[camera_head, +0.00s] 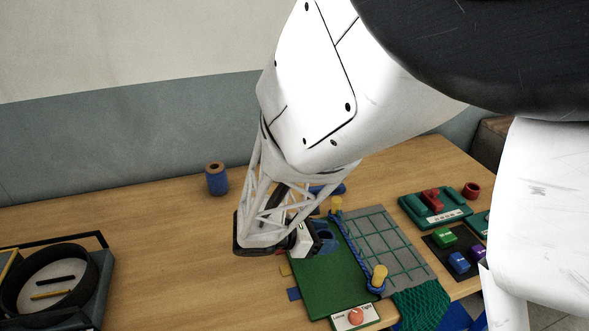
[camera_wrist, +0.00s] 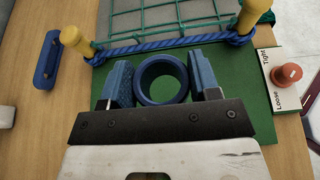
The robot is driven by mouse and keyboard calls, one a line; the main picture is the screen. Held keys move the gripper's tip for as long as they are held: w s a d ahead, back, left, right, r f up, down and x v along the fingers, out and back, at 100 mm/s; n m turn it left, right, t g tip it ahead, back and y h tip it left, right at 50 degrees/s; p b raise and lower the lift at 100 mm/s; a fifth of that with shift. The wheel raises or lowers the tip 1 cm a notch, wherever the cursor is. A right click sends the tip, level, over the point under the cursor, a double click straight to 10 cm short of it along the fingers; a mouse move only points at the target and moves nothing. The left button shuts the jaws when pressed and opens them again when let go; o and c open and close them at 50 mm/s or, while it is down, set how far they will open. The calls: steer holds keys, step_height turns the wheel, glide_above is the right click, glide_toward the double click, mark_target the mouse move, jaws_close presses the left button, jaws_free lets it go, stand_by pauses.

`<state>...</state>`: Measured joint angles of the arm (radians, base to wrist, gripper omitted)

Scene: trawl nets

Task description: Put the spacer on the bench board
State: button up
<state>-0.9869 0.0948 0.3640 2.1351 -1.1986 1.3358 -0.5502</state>
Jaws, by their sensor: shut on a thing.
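A short blue ring-shaped spacer (camera_wrist: 162,102) is between the two blue finger pads of my gripper (camera_wrist: 161,80). My gripper is shut on it, one pad on each side, and green shows through its hole. In the head view my gripper (camera_head: 314,238) and the blue spacer (camera_head: 325,241) are over the green bench board (camera_head: 322,284); the board also shows in the wrist view (camera_wrist: 240,105). I cannot tell whether the spacer touches the board. My arm hides part of the board's back left.
Coloured blocks (camera_head: 459,262) and a red ring (camera_head: 471,190) are right.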

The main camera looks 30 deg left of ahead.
mark_target(322, 260)
steer(key=shift+f, duration=2.55)
steer(key=shift+f, duration=0.15)
steer(key=o, duration=0.9)
steer(key=shift+r+v, duration=0.1)
steer(key=shift+v, duration=1.85)
steer(key=shift+r+v, duration=0.15)
steer(key=shift+v, duration=1.8)
steer(key=shift+w+d+f, duration=0.1)
steer(key=shift+d, duration=0.05)
